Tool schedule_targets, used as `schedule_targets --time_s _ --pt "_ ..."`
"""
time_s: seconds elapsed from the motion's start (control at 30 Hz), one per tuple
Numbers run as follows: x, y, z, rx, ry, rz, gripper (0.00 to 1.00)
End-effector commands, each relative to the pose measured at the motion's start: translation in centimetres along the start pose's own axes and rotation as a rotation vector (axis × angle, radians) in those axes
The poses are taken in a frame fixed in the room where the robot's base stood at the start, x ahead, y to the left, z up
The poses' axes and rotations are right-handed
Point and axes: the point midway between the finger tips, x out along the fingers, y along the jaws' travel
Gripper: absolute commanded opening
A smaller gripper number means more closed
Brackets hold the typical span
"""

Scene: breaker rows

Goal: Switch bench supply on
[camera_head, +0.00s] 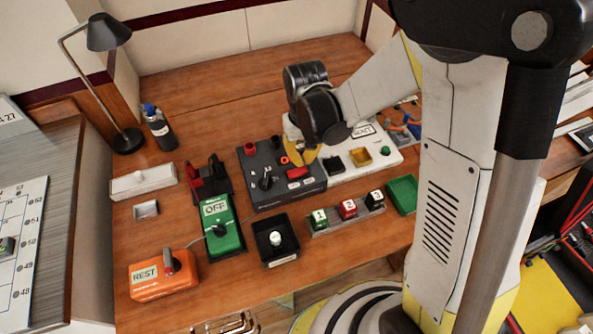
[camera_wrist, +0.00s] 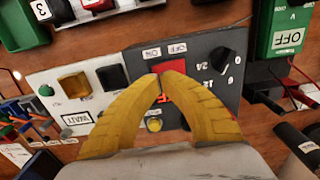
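The bench supply is probably the dark grey panel (camera_head: 262,183) on the wooden bench, with a black dial (camera_head: 266,179) and a red rocker switch (camera_head: 298,173). In the wrist view the panel (camera_wrist: 205,60) is upside down, and the red rocker (camera_wrist: 173,66) sits beside ON and OFF labels. Its exact position is hard to read, as my fingertips partly cover it. My gripper (camera_wrist: 161,74) has its yellow fingertips together, holding nothing visible, over the rocker's near edge; contact cannot be told. In the head view my gripper (camera_head: 301,160) hangs just behind the rocker.
A white panel marked WAIT (camera_head: 363,131) adjoins on the right. A green OFF box (camera_head: 221,226), an orange REST box (camera_head: 163,275), a black tray (camera_head: 275,240) and numbered cubes (camera_head: 348,208) stand in front. A lamp (camera_head: 108,35) and bottle (camera_head: 160,130) stand back left.

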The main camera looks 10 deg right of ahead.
Motion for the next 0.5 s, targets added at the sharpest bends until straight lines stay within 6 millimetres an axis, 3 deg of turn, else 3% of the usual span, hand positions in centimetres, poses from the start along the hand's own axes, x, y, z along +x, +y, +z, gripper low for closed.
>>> schedule_targets --time_s 0.5 --pt "0.67 0.0 0.0 0.0 0.0 0.0 0.0"
